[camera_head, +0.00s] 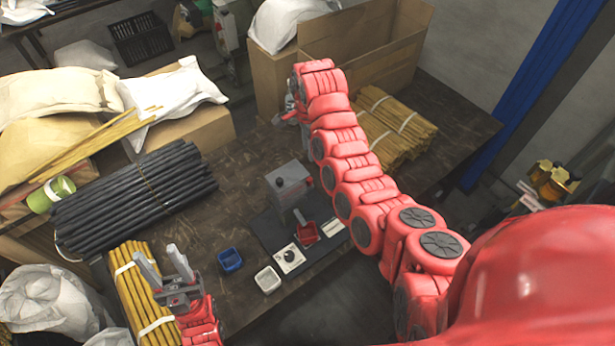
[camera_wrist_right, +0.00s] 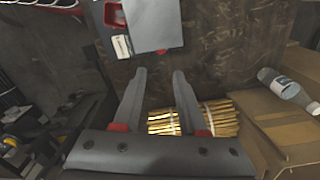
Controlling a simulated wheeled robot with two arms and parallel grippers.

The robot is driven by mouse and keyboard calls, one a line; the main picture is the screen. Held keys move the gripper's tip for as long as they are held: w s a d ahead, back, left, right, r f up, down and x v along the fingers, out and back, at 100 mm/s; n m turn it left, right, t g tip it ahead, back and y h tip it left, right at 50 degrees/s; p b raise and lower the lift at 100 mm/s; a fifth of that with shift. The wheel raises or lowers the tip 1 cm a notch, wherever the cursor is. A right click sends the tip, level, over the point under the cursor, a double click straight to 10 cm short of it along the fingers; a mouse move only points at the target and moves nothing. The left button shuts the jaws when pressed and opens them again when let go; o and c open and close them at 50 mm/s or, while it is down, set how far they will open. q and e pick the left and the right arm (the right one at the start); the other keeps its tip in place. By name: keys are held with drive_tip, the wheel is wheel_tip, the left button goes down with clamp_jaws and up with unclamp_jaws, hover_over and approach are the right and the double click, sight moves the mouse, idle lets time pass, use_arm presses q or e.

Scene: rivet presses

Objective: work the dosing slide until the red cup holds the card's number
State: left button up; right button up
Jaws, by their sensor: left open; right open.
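A grey dosing box (camera_head: 290,185) stands on a black base plate (camera_head: 272,231). It shows at the top of the right wrist view (camera_wrist_right: 152,25). The red cup (camera_head: 307,234) sits on the plate in front of the box, partly visible in the right wrist view (camera_wrist_right: 115,15). A white square (camera_head: 290,258) with a dark round mark lies near the cup; I cannot read a number. A small white label (camera_head: 332,227) is beside the cup. My left gripper (camera_head: 160,262) is open and empty, left of the trays. My right gripper (camera_wrist_right: 159,72) is open and empty beyond the box.
A blue tray (camera_head: 230,260) and a white tray (camera_head: 267,280) stand left of the plate. Black rods (camera_head: 135,195) and yellow stick bundles (camera_head: 395,125) flank the work area. Cardboard boxes (camera_head: 365,45) stand at the back. Bare tabletop lies left of the box.

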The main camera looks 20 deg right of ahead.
sight(309, 179)
wheel_tip(309, 179, down, 13)
drive_tip(key=shift+w+r+p, duration=0.1)
drive_tip(key=shift+r+p, duration=0.05)
drive_tip(key=shift+p, duration=0.4)
drive_tip(key=shift+f, duration=0.9)
clamp_jaws()
idle(0.7)
